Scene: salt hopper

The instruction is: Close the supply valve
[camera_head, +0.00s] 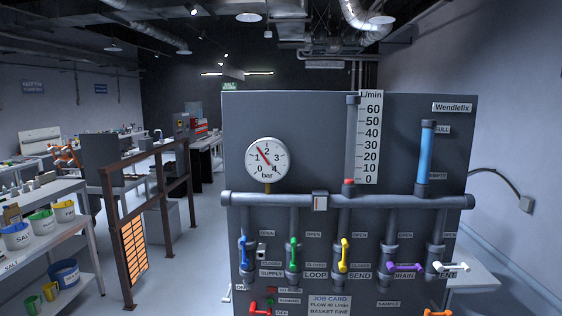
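The supply valve is at the lower left of the dark panel (350,120), above the SUPPLY label (270,273). Its blue handle (243,253) stands upright along its pipe, with an OPEN label above and a CLOSED label at its lower right. A small pale fitting (262,250) sits just right of the handle; I cannot tell what it is. Neither of my grippers shows in the head view.
The green loop (294,255) and yellow send (343,255) handles are upright. The purple drain (405,267) and white vent (452,267) handles lie sideways. The gauge (267,159) reads between 1 and 2 bar. Shelves (45,240) and a brown frame (146,215) stand left.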

